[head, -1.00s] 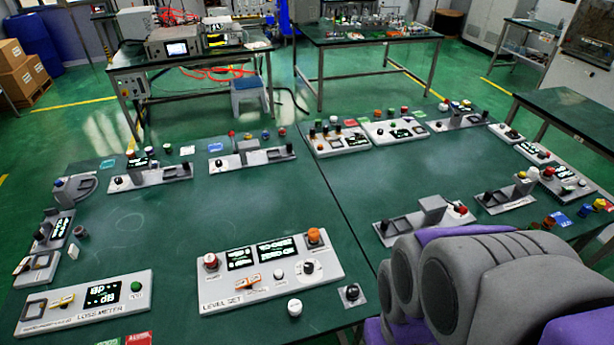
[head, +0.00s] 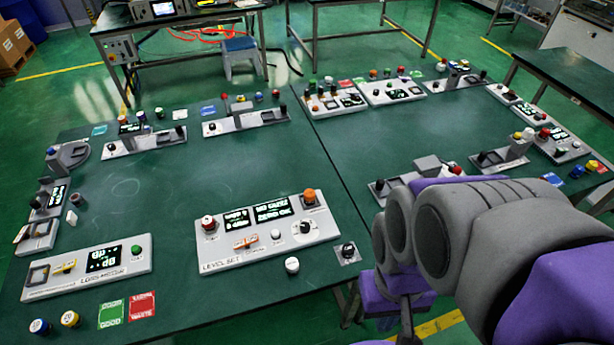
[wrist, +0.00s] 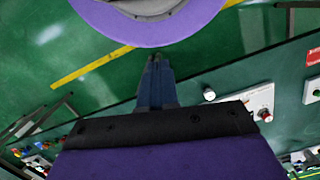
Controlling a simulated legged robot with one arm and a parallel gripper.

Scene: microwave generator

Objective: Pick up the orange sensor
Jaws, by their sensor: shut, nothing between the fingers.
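The orange sensor is most likely the round orange cap (head: 309,196) at the back right corner of the white LEVEL SET panel (head: 225,264) in the head view. It sits upright there. My gripper (wrist: 155,60) shows in the wrist view with its narrow fingers together and nothing held. It is over the green floor, beside the table edge and apart from the panels. In the head view my arm reaches down at the right, off the table's near edge. A red-orange cap (wrist: 264,114) on a white panel shows in the wrist view; I cannot tell whether it is the sensor.
The green table (head: 250,165) has a clear middle. A red knob (head: 208,223), a white cap (head: 292,265) and a black-knobbed block (head: 348,252) are around the LEVEL SET panel. Green (head: 111,313) and red (head: 142,305) mats lie at the near left. Several other panels line the table.

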